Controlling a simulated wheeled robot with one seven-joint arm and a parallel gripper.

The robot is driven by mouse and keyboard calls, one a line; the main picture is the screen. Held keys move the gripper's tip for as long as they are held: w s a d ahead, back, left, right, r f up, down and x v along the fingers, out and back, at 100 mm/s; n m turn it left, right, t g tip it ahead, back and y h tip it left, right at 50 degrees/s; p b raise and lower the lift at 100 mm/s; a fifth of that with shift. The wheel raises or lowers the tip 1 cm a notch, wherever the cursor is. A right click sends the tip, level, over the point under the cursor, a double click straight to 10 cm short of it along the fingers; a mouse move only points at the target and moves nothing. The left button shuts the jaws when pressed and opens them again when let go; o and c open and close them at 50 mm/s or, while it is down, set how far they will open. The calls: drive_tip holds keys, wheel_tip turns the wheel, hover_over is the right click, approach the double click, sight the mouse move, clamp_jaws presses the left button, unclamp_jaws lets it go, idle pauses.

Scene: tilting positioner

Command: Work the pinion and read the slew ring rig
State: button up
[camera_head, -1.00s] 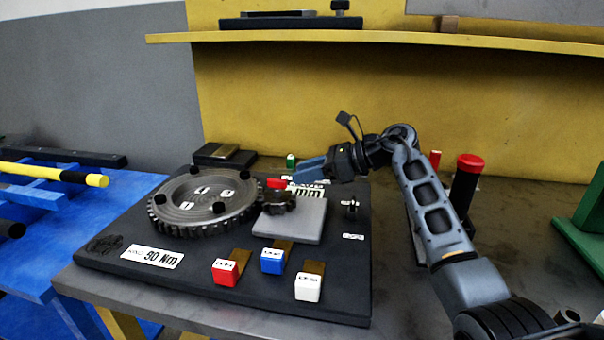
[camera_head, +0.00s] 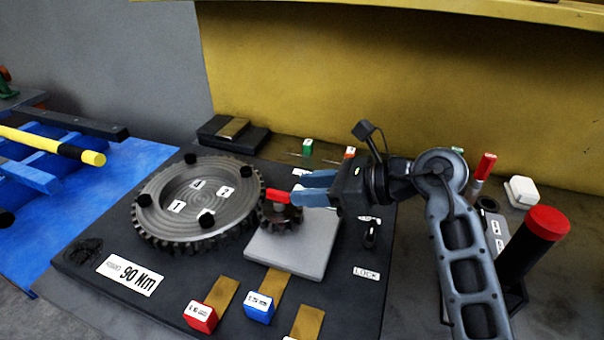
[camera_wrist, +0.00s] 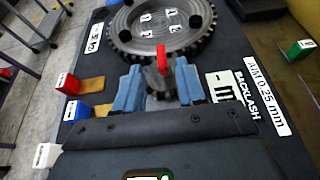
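The slew ring (camera_head: 221,208) is a grey toothed disc with dark bolt heads and number tags on a black base plate. The small dark pinion (camera_head: 283,222) stands at its right edge, above a grey block (camera_head: 300,250). A red handle (camera_head: 277,196) tops the pinion; it also shows in the wrist view (camera_wrist: 162,60). My gripper (camera_head: 298,187) is open at the handle. In the wrist view its blue fingers (camera_wrist: 159,72) lie either side of the handle, with gaps visible. A backlash label (camera_wrist: 237,98) and an "AIM 0.25 mm" label (camera_wrist: 266,95) are on the plate.
A "90 Nm" plate (camera_head: 131,275) is at the front left. Red (camera_head: 201,317) and blue (camera_head: 259,308) blocks stand along the front by brass strips. A small lever (camera_head: 370,235) sits near the LOCK label (camera_head: 366,274). A red-topped black post (camera_head: 535,237) stands right.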

sight(279, 191)
drive_tip(key=b+x, duration=0.3)
drive_tip(key=x, duration=0.3)
drive_tip(key=shift+d+f, duration=0.15)
drive_tip(key=shift+f, duration=0.05)
drive_tip(key=shift+w+a, duration=0.2)
drive_tip(key=shift+a, duration=0.3)
clamp_jaws()
